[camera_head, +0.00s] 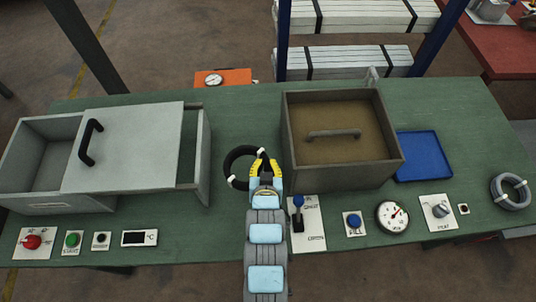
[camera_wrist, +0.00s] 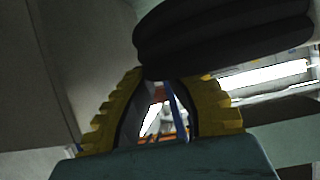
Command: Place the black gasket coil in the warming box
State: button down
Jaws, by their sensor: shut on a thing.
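The black gasket coil (camera_head: 229,164) is a ring with white ties between the two boxes. My gripper (camera_head: 262,160) has yellow fingers, shut on the coil's right side. In the wrist view the coil (camera_wrist: 225,35) fills the upper right, at the tips of my gripper (camera_wrist: 165,80). Its height above the table is unclear. A light grey box (camera_head: 60,203) stands at the left, with a °C display in front; it looks like the warming box. Its handled sliding lid (camera_head: 140,150) covers the middle, leaving a wide opening at left and a narrow gap at right.
A brown box (camera_head: 340,165) with a handled inner panel stands close to the right of my gripper. A blue tray (camera_head: 422,156) and a grey coil (camera_head: 510,192) lie further right. Knobs, buttons, a lever (camera_head: 298,213) and a gauge (camera_head: 392,216) line the front edge.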

jog(key=x, duration=0.6)
jog(key=shift+w+a, duration=0.1)
jog(key=shift+w, duration=0.2)
jog(key=shift+w+f, duration=1.45)
jog(key=shift+f, duration=0.15)
jog(key=shift+w+f, duration=1.4)
jog(key=shift+f, duration=1.7)
jog(key=c, duration=1.2)
grip_release()
jog(key=shift+s, duration=0.1)
